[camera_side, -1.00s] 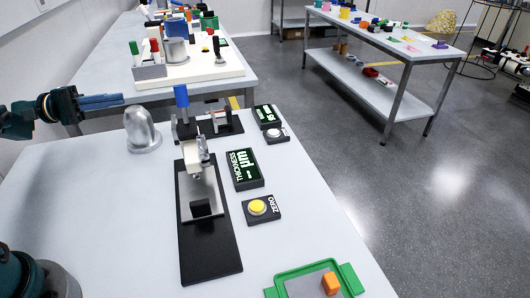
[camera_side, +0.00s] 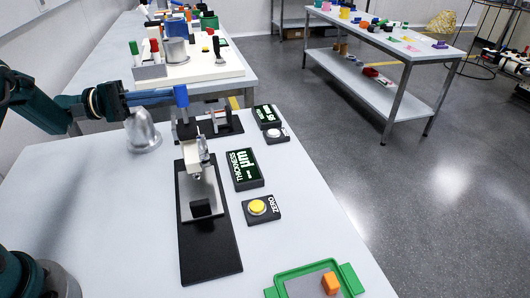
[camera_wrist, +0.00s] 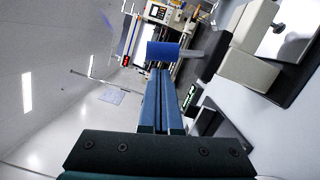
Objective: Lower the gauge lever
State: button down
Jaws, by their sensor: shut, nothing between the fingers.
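The gauge lever is a blue handle (camera_side: 181,96) on a grey stem, standing raised at the back of the thickness gauge area. In the wrist view the blue handle (camera_wrist: 163,51) is straight ahead of the fingers, with its grey stem running right. My gripper (camera_side: 173,97) reaches in from the left with its fingers shut and empty, the tips at the left side of the handle. In the wrist view the shut fingertips (camera_wrist: 161,72) end just at the handle; I cannot tell whether they touch. The gauge has a black base (camera_side: 212,262) and a silver measuring head (camera_side: 197,158).
A THICKNESS display (camera_side: 244,168), a yellow ZERO button (camera_side: 258,207) and a second display (camera_side: 267,116) stand right of the gauge. A silver dome (camera_side: 142,131) lies below my arm. A green tray (camera_side: 285,272) holds an orange block (camera_side: 331,283). The left tabletop is clear.

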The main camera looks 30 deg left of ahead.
jog(key=shift+s+d+r, duration=0.1)
jog(key=shift+d, duration=0.4)
jog(key=shift+s+d+r+m, duration=0.2)
jog(key=shift+m, duration=0.8)
jog(key=shift+s+d+r+m+g+y, duration=0.15)
jog(key=shift+s+d+m+y, duration=0.1)
jog(key=shift+s+d+m, duration=0.55)
jog(key=shift+s+d+r+m+g+y, duration=0.15)
jog(key=shift+s+d+m, duration=0.25)
jog(key=shift+m, duration=0.65)
jog(key=shift+s+d+r+m+y, duration=0.1)
jog(key=shift+s+d+m+y, duration=0.2)
jog(key=shift+s+d+m, duration=0.5)
jog(key=shift+w+a, duration=0.15)
jog(key=shift+a, duration=0.05)
